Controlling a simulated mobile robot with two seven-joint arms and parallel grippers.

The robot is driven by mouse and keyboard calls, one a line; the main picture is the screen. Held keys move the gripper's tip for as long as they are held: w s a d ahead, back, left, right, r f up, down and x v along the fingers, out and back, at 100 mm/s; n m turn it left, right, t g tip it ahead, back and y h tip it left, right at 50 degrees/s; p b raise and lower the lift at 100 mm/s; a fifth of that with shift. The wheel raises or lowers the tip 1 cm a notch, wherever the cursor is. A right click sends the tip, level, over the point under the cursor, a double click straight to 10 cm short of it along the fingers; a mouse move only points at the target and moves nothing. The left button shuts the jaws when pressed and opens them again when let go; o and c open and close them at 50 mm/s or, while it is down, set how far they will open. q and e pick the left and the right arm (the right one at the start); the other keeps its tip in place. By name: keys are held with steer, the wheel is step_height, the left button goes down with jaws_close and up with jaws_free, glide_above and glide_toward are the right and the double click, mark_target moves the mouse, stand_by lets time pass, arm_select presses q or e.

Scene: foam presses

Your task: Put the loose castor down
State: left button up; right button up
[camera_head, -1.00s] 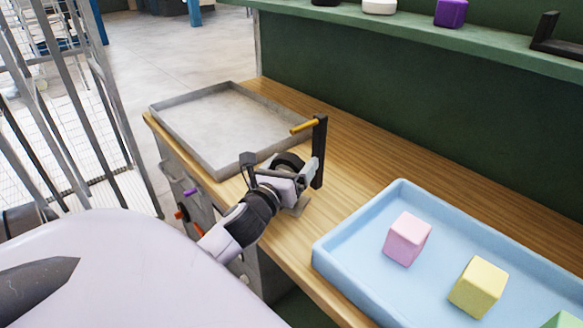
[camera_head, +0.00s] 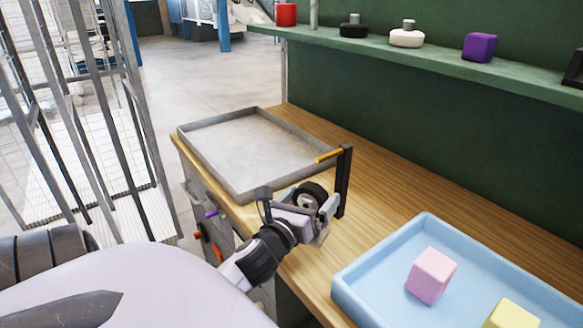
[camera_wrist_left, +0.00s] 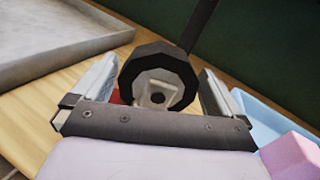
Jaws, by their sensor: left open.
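The loose castor, with a black wheel (camera_head: 312,190) and a grey hub, is at my left gripper (camera_head: 312,217) over the wooden bench. In the left wrist view the castor (camera_wrist_left: 158,70) stands between the two fingers of my left gripper (camera_wrist_left: 157,88). The fingers are open, with a gap visible on each side of the wheel. The castor's underside is hidden, so I cannot tell what it rests on. My right gripper is not in view.
A grey tray (camera_head: 186,152) lies behind the gripper on the bench (camera_head: 385,190). A black post (camera_head: 343,180) with a yellow handle (camera_head: 328,156) stands close by. A blue tray (camera_head: 365,262) with a pink cube (camera_head: 431,275) and a yellow cube (camera_head: 511,314) is at right. A green shelf (camera_head: 440,62) runs above.

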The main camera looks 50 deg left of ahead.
arm_select(q)
steer(key=b+v, duration=0.1)
steer(key=v, duration=0.8)
steer(key=shift+s+r, duration=0.1)
steer(key=shift+s, duration=0.25)
